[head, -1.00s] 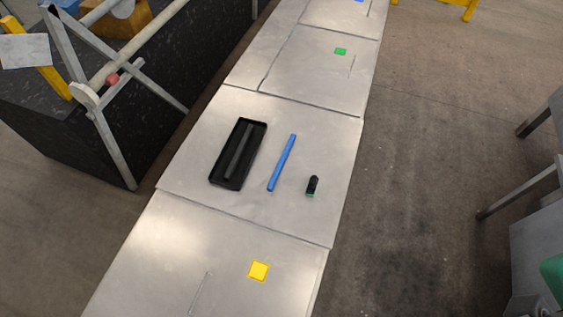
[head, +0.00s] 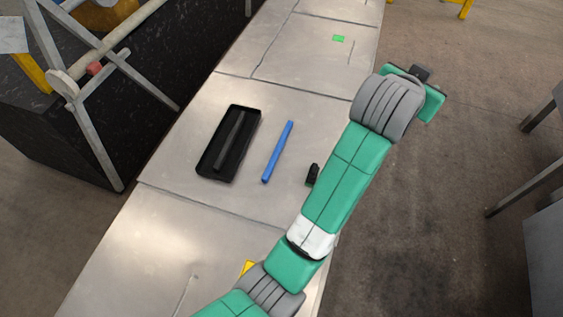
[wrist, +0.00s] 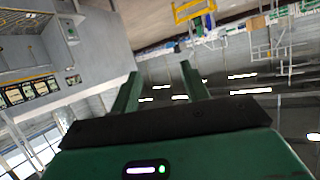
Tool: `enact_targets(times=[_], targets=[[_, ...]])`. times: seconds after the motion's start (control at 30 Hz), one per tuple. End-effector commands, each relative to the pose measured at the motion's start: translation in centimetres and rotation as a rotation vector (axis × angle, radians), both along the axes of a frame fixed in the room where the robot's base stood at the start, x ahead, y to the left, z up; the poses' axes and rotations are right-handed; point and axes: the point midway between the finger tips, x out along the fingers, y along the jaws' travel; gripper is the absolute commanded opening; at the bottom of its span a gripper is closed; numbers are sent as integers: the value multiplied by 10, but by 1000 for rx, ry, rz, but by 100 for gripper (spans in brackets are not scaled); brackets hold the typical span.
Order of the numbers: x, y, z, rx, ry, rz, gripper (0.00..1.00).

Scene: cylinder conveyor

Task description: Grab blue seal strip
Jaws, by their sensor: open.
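The blue seal strip (head: 278,152) lies on the metal conveyor surface in the head view, right of a black tray (head: 204,166) that holds a dark strip (head: 229,141). My arm reaches up from the bottom of the head view, along the right side of the conveyor. Its wrist end is raised beside the conveyor's right edge, well apart from the blue strip. In the wrist view my gripper (wrist: 160,80) is open and empty, its two green fingers pointing away into the room. The blue strip does not show in the wrist view.
A small black object (head: 312,174) lies right of the blue strip, close beside my arm. A green square (head: 338,38) is farther up the conveyor. A yellow square (head: 248,268) is partly hidden by my arm. A dark block with a metal frame (head: 88,130) stands at left.

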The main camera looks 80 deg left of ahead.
Motion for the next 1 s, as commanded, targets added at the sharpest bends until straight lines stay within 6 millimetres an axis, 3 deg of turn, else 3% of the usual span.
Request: enact_targets(times=[0.03, 0.1, 0.2, 0.3, 0.33, 0.43, 0.53, 0.67, 1.0], targets=[[-20, 46, -66, -65, 90, 68, 45], [-56, 100, -136, -173, 216, 151, 45], [-118, 158, -226, -342, 372, 252, 45], [-176, 190, -292, -495, 483, 323, 45], [-191, 195, -306, -533, 505, 338, 45], [-225, 204, -338, -626, 562, 368, 45], [-238, 207, -346, -661, 581, 378, 45], [-238, 207, -348, -666, 583, 378, 45], [-231, 214, -378, -665, 583, 378, 45]])
